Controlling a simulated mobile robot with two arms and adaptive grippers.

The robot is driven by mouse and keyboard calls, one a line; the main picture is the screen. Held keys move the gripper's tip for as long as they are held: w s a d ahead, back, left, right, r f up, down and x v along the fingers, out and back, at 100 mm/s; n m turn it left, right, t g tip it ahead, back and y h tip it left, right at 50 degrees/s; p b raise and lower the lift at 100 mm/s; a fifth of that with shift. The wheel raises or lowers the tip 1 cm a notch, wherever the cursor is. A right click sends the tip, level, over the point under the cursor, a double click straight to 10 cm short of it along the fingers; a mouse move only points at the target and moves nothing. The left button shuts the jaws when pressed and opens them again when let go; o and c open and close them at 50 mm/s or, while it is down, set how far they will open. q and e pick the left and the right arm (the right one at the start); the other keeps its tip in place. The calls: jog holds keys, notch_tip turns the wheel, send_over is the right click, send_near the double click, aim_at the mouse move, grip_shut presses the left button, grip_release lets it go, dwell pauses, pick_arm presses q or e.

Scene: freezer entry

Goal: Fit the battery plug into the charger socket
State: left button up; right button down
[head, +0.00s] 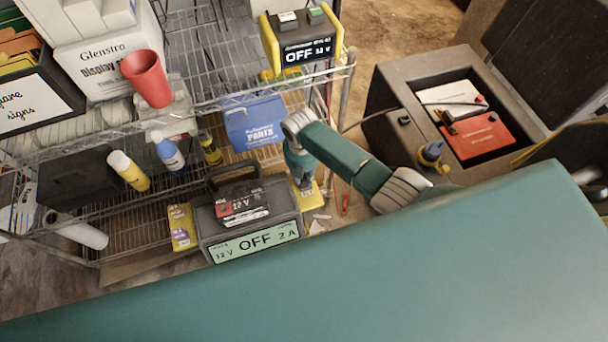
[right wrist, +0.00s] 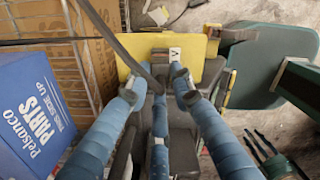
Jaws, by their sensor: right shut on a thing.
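My right arm reaches in from the right in the head view, its gripper (head: 304,182) pointing down beside the dark charger (head: 205,213), whose display reads OFF, 12 V, 2 A. In the right wrist view my blue fingers (right wrist: 160,86) are shut around the end of a dark cable (right wrist: 125,45). The plug itself is mostly hidden by them. The red battery (head: 483,135) sits in an open box at right.
A yellow-and-black unit (head: 275,45), also reading OFF, stands on the wire shelf (head: 215,85). A blue parts box (head: 255,122) stands close to my right gripper. Bottles and a red cup (head: 147,78) are further left. A teal surface (head: 400,270) fills the foreground.

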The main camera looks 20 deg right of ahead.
jog(key=shift+f, duration=0.3)
jog(key=c, duration=1.4)
grip_release()
jog(key=shift+c, duration=0.2)
notch_tip(320, 180, up, 12)
jog(key=shift+a, duration=0.25)
